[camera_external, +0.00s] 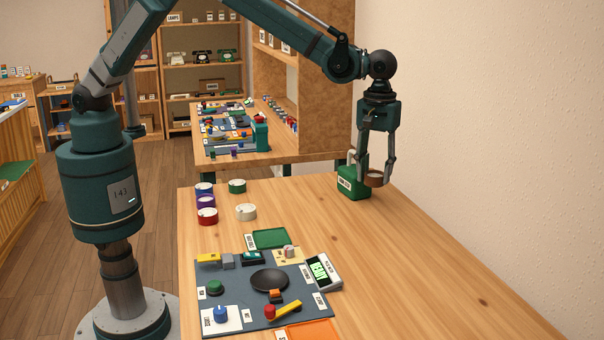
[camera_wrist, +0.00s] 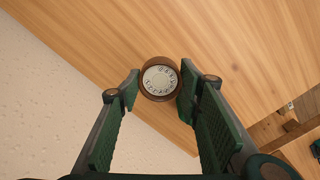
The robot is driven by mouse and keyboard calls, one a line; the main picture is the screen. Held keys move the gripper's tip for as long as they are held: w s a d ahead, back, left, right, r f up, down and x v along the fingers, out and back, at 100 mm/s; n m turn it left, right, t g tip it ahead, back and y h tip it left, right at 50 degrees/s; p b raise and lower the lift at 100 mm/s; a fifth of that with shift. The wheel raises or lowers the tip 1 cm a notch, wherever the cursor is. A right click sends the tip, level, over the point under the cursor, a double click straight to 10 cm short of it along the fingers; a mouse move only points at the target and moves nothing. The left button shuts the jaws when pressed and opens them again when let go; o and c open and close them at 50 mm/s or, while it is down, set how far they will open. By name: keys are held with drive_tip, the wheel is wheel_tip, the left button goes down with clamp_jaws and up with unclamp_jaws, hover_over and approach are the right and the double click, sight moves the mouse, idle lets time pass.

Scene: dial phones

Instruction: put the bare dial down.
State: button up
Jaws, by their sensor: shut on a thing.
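A brown round dial (camera_external: 374,178) with a pale, number-marked face is between the fingers of my gripper (camera_external: 375,172), near the far end of the wooden table by the wall. In the wrist view the dial (camera_wrist: 160,80) sits face toward the camera between the green finger pads of my gripper (camera_wrist: 160,92), which is shut on it. The tabletop lies behind it in that view. Whether the dial touches the table is hard to tell.
A green labelled box (camera_external: 353,184) stands just left of the dial. Several coloured round pieces (camera_external: 206,215) stand on the table's left side. A grey board (camera_external: 235,300) with a black disc (camera_external: 269,280) lies at the front. The table's right side (camera_external: 420,270) is clear.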

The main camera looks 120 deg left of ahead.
hover_over(372, 213)
drive_tip(key=shift+d+f, duration=0.1)
drive_tip(key=shift+f, duration=2.65)
drive_tip(key=shift+f, duration=0.1)
drive_tip(key=shift+f+b, duration=0.45)
drive_tip(key=shift+f, duration=1.35)
drive_tip(key=shift+f, duration=0.1)
drive_tip(key=o, duration=0.9)
drive_tip(key=shift+c, duration=0.2)
drive_tip(key=shift+o, duration=0.5)
wheel_tip(372, 213, up, 12)
drive_tip(key=shift+r+p, duration=0.15)
drive_tip(key=shift+p, duration=0.4)
